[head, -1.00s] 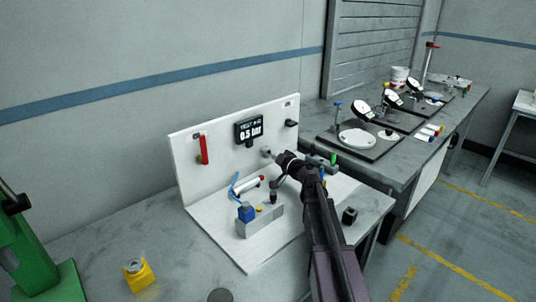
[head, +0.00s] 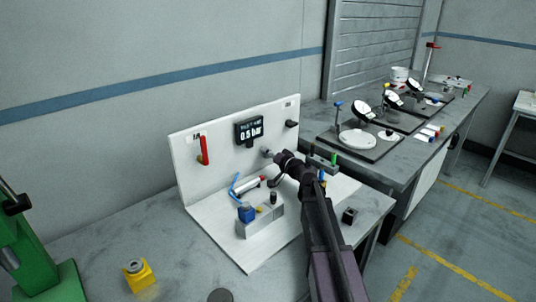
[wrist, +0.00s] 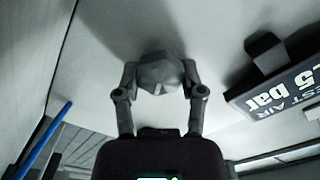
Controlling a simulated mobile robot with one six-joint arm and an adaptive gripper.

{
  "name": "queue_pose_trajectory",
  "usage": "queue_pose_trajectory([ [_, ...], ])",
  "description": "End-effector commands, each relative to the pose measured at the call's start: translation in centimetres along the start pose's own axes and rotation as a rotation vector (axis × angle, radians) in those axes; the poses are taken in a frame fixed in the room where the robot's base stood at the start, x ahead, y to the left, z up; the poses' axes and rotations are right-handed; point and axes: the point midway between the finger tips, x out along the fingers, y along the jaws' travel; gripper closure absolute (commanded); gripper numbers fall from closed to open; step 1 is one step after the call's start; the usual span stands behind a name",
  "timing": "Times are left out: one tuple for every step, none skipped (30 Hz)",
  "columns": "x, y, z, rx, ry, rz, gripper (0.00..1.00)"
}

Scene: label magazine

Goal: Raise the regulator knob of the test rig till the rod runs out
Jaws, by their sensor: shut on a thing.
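The test rig (head: 222,150) is a white upright panel with a white base plate on the bench. Its dark display (head: 249,130) reads 0.5 bar; part of it also shows in the wrist view (wrist: 285,92). The regulator knob (wrist: 160,72) is a grey faceted knob against the panel, with my gripper (wrist: 160,88) shut on it from both sides. In the head view my gripper (head: 272,155) reaches the panel below and right of the display. The cylinder (head: 248,186) with its rod lies on the base plate; whether the rod is out is too small to tell.
A red lever (head: 204,150) hangs on the panel's left, and a black part (head: 292,124) sits at upper right. A blue hose (head: 235,185) and a grey block (head: 262,222) stand on the base. A yellow button box (head: 139,275) is at front left.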

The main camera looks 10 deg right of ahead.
Motion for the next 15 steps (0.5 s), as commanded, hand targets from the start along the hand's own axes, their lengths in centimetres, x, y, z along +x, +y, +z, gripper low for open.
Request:
queue_pose_trajectory([
  [0.1,0.0,0.0,0.01,0.0,-0.001,0.96],
  [0.1,0.0,0.0,0.018,0.0,-0.001,0.96],
  [0.1,0.01,0.0,0.034,0.0,-0.001,0.96],
  [0.11,0.01,0.0,0.048,0.0,-0.001,0.96],
  [0.11,0.02,0.01,0.064,0.0,-0.001,0.96],
  [0.12,0.03,0.01,0.088,0.0,-0.001,0.96],
  [0.13,0.03,0.01,0.108,0.0,-0.001,0.96],
  [0.13,0.04,0.01,0.127,0.0,-0.001,0.96],
  [0.14,0.05,0.01,0.154,-0.001,-0.001,0.96],
  [0.14,0.05,0.01,0.174,-0.001,-0.001,0.96],
  [0.14,0.06,0.02,0.193,-0.001,-0.001,0.96],
  [0.15,0.06,0.02,0.216,-0.001,-0.002,0.96],
  [0.16,0.06,0.02,0.231,-0.001,-0.002,0.96],
  [0.16,0.06,0.02,0.243,-0.001,-0.002,0.96],
  [0.16,0.06,0.03,0.258,-0.001,-0.002,0.96],
])
